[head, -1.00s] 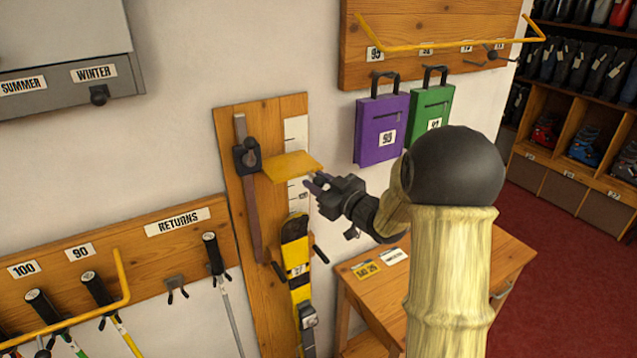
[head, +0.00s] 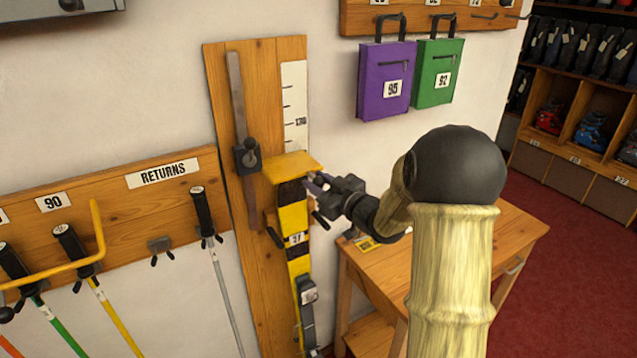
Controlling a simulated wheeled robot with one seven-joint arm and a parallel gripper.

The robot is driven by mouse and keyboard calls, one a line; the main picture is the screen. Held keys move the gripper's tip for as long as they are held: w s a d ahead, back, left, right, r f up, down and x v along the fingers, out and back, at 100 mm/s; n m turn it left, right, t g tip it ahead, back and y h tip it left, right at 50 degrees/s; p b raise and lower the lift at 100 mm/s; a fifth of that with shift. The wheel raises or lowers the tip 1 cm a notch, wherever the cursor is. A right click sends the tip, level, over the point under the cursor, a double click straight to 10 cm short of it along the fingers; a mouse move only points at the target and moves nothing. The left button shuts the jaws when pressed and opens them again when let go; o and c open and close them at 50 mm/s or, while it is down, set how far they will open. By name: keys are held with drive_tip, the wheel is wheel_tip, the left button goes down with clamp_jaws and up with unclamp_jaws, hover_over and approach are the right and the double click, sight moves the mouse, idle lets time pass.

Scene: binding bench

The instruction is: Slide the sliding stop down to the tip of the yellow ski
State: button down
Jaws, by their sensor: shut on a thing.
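The sliding stop is a yellow plate (head: 293,164) joined to a dark slider block (head: 247,158) with a knob, on a vertical rail (head: 237,95) on a wooden board. The yellow ski (head: 297,268), with black bands and a white number tag, stands upright against the board, held between dark pegs. Its upper end comes right up under the plate; I cannot tell whether they touch. My gripper (head: 316,183) is at the plate's right front edge, shut on the sliding stop; the exact grip is small and partly hidden.
A white measuring scale (head: 294,105) runs up the board above the plate. A wooden table (head: 450,250) stands to the right below my arm. Purple (head: 384,85) and green (head: 437,75) bags hang above it. Poles hang on the returns rack (head: 120,205) at left.

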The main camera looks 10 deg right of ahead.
drive_tip(key=shift+f, duration=0.2)
drive_tip(key=c, duration=1.1)
unclamp_jaws()
drive_tip(key=shift+c, duration=0.2)
drive_tip(key=shift+s+d, duration=0.1)
drive_tip(key=b+v, duration=0.4)
drive_tip(key=v, duration=1.3)
drive_tip(key=shift+b, duration=0.3)
